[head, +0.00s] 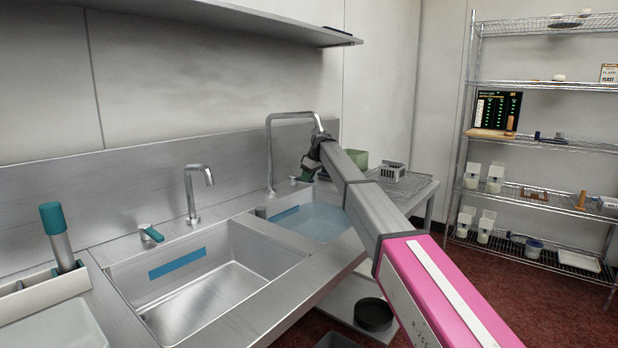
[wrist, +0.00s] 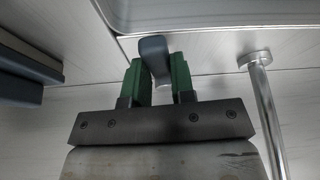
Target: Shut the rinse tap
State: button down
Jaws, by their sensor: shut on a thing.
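The tall rinse tap (head: 269,150) stands behind the right basin, its spout end partly behind my arm. Its metal post also shows in the wrist view (wrist: 267,110), right of my gripper. My gripper (head: 307,173) is down near the counter to the right of that post. In the wrist view, my gripper's green fingers (wrist: 158,78) are shut on a small dark grey-blue lever (wrist: 154,47), one finger on each side. In the head view the lever is mostly hidden by my gripper. I cannot tell whether water runs from the spout.
The right basin (head: 345,238) holds bluish water. A shorter tap (head: 192,190) with a separate teal lever (head: 150,233) stands behind the empty left basin (head: 235,285). A shelf (head: 210,14) overhangs the counter.

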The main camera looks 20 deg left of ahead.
jog(key=shift+s+a+m+t, duration=0.25)
jog(key=shift+s+m, duration=0.25)
jog(key=shift+m, duration=0.4)
jog(key=c, duration=1)
grip_release()
jog(key=shift+o, duration=0.2)
jog(key=shift+d+r, duration=0.1)
jog(key=shift+r, duration=0.05)
jog(key=v, duration=1)
jog(key=shift+r, duration=0.3)
jog(key=shift+s, duration=0.15)
